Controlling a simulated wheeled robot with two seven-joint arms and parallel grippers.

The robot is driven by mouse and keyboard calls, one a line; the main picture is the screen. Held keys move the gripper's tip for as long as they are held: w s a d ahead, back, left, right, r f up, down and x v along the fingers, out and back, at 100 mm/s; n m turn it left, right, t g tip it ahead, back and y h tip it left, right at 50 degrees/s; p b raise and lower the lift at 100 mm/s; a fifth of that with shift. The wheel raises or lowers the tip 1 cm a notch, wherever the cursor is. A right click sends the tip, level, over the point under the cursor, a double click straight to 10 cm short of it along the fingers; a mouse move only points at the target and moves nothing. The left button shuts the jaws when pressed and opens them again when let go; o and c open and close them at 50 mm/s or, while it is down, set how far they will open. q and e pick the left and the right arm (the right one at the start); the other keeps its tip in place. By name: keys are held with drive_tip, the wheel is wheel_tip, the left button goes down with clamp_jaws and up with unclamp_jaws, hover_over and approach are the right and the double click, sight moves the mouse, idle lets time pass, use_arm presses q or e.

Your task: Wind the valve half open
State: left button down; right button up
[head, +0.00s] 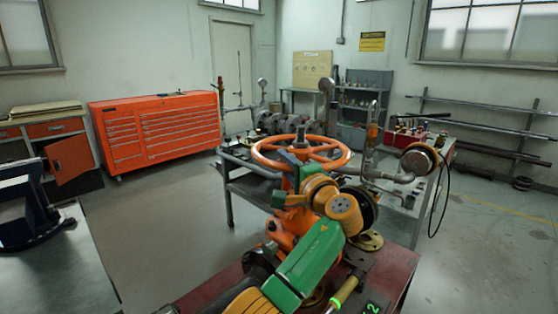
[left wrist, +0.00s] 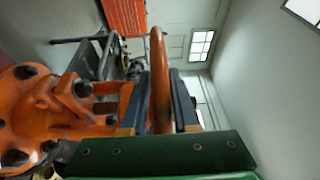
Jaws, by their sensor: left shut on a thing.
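The orange valve handwheel (head: 262,158) sits level on top of the orange valve body (head: 286,222), with a stem at its hub. My left arm reaches up from the bottom of the head view. My left gripper (head: 303,168) is at the near side of the wheel and partly hidden by my own arm. In the left wrist view, the wheel rim (left wrist: 160,75) stands between the two dark fingers of my left gripper (left wrist: 162,98), which is shut on it. The bolted orange valve body (left wrist: 45,110) shows at the left there. My right gripper is not in view.
The valve stands at a dark red bench (head: 222,287). Behind it is a workbench with pipe fittings and a round gauge (head: 419,161). A blue vise (head: 30,205) is at the left. An orange tool chest (head: 155,130) stands by the wall. Floor at the right is clear.

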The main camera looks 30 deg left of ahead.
use_arm(q)
drive_tip(key=shift+r, duration=0.45)
drive_tip(key=c, duration=0.8)
unclamp_jaws()
drive_tip(key=shift+o, duration=0.3)
drive_tip(key=shift+w+d+f, duration=0.1)
drive_tip(key=shift+f, duration=0.05)
drive_tip(key=shift+d+f, duration=0.1)
drive_tip(key=shift+f, duration=0.05)
drive_tip(key=b+v, duration=0.3)
drive_tip(key=v, duration=0.4)
